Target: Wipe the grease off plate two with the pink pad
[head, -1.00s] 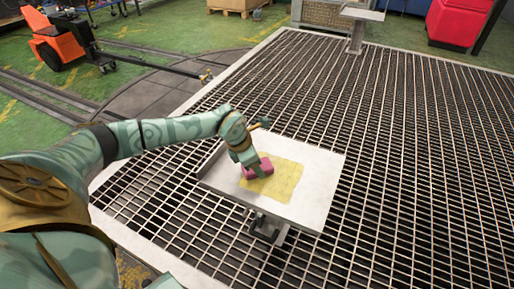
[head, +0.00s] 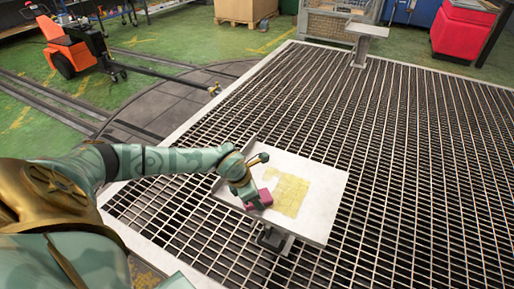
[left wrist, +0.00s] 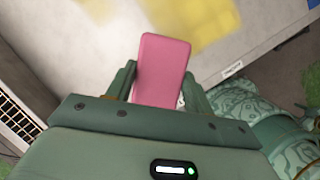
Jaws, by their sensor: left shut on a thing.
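A pale plate on a stand (head: 325,195) stands on the grating, with a yellow grease patch (head: 291,193) near its middle. The patch has a ragged, stepped left edge. My left gripper (head: 250,196) is shut on the pink pad (head: 265,198) at the plate's left front part, just left of the grease. In the left wrist view the pink pad (left wrist: 162,70) sits between the fingers, and the blurred grease (left wrist: 200,22) lies beyond it on the plate (left wrist: 95,45). I cannot tell whether the pad touches the surface. My right gripper is not in view.
A second stand with a small plate (head: 367,30) is at the far edge of the grating (head: 420,150). An orange machine (head: 65,45) is at the back left by floor rails. A red box (head: 461,30) is at the back right. The grating around the plate is clear.

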